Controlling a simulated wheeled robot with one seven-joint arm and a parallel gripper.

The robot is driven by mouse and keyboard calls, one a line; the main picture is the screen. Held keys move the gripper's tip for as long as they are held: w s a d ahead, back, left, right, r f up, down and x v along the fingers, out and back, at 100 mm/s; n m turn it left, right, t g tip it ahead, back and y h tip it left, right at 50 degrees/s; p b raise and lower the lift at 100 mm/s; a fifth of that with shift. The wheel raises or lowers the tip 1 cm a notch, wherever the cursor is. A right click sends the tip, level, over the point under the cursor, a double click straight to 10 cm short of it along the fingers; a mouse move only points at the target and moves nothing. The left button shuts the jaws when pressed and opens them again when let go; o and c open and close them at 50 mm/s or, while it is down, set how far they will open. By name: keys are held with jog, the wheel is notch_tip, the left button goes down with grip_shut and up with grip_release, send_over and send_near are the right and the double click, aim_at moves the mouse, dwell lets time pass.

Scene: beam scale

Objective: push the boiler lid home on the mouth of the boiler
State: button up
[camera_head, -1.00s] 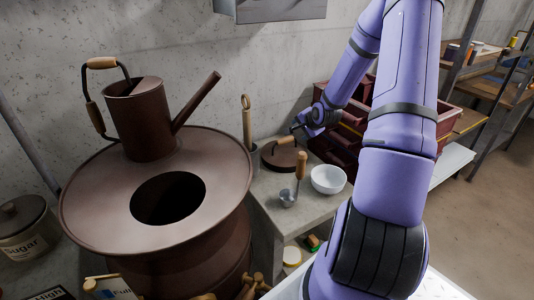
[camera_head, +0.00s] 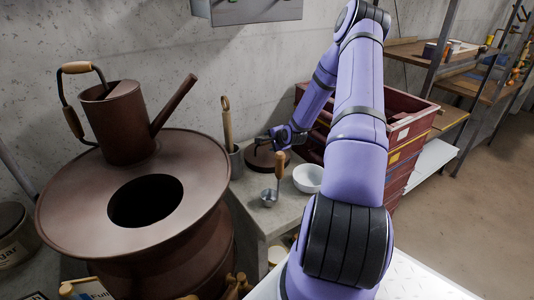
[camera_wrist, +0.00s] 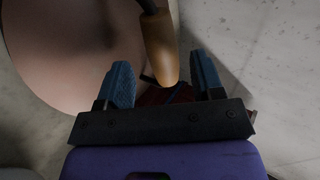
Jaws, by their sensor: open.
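The boiler (camera_head: 70,215) is the large brown vessel at left in the head view, with a wide flat top. Its round mouth (camera_head: 145,202) is uncovered and dark inside. The boiler lid (camera_head: 258,161), a brown disc, lies on the grey worktop to the right of the boiler. My gripper (camera_head: 282,138) is over the lid and hides part of it. In the wrist view, the brown disc (camera_wrist: 65,50) fills the upper left, and a wooden grip (camera_wrist: 158,48), apparently the lid's handle, reaches down toward the gap between my open blue fingers (camera_wrist: 158,85). Contact cannot be told.
A brown can (camera_head: 120,125) with a wood-gripped handle stands on the boiler's top behind the mouth. A wooden-handled scoop (camera_head: 269,196), a white bowl (camera_head: 308,178) and a pot holding a wooden-handled tool (camera_head: 227,125) crowd the lid. Dark red crates (camera_head: 405,130) stand right.

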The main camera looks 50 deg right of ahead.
aim_at(267, 147)
jog(key=x, duration=0.4)
jog(key=shift+w+d, duration=0.15)
jog(key=shift+w, duration=0.3)
jog(key=shift+c, duration=0.4)
grip_shut()
